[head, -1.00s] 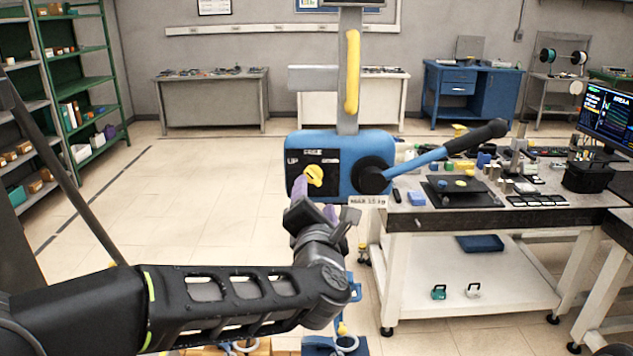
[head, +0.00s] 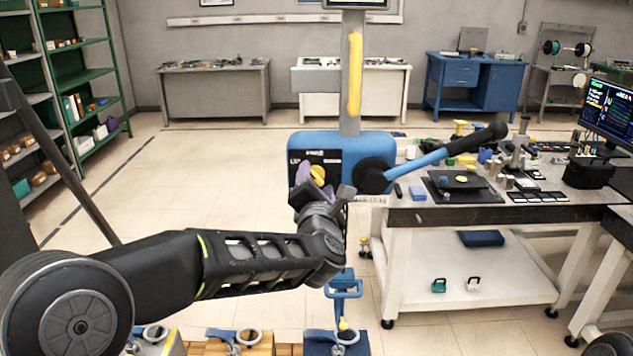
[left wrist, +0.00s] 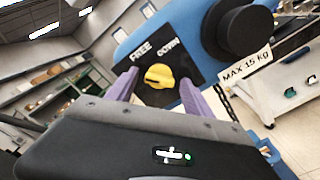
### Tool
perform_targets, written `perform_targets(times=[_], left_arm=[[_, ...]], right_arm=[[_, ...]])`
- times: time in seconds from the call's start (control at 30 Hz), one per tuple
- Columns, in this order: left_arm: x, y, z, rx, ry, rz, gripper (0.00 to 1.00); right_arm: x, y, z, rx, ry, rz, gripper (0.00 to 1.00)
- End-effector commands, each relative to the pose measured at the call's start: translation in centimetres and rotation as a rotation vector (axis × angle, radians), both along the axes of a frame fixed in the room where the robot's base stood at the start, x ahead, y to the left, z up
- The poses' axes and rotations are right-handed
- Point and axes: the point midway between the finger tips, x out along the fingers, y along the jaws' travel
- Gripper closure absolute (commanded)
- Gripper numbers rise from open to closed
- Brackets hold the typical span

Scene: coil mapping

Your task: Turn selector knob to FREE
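The yellow selector knob (left wrist: 160,76) sits on a black panel (left wrist: 183,48) with the words FREE and DOWN above it. In the head view the knob (head: 318,174) is partly hidden by my left gripper (head: 316,189). The panel is on the front of the blue hoist box (head: 345,146). In the left wrist view the purple fingers of my left gripper (left wrist: 157,92) are spread apart, one on each side of the knob, with gaps between. I cannot tell how deep the fingertips reach. My right gripper is not in view.
A blue lever (head: 430,160) with a black grip sticks out right of the box. A workbench (head: 470,212) with small parts stands to the right. Below the box hangs a blue hook piece (head: 343,290). Open floor (head: 200,190) lies to the left.

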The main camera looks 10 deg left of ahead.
Motion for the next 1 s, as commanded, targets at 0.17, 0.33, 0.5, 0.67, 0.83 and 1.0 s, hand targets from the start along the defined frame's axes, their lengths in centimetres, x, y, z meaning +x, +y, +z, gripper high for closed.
perform_targets(times=[0.17, 0.33, 0.5, 0.67, 0.83, 1.0], left_arm=[[-0.02, -0.03, 0.01, 0.0, 0.0, 0.0, 0.56], [-0.02, -0.04, 0.01, 0.0, 0.0, 0.0, 0.7], [-0.03, -0.04, 0.0, 0.0, 0.001, -0.001, 0.84], [-0.03, -0.05, 0.0, 0.0, 0.001, -0.001, 0.97], [-0.03, -0.06, -0.01, 0.003, 0.001, -0.001, 0.99], [-0.02, -0.07, -0.08, 0.029, 0.008, -0.001, 0.99]], right_arm=[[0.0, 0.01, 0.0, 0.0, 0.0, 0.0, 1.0], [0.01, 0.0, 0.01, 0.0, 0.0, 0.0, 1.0], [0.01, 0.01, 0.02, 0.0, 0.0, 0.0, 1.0], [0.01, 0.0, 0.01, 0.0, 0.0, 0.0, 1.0], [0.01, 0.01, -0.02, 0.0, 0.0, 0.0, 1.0], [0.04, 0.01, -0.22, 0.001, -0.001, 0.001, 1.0]])
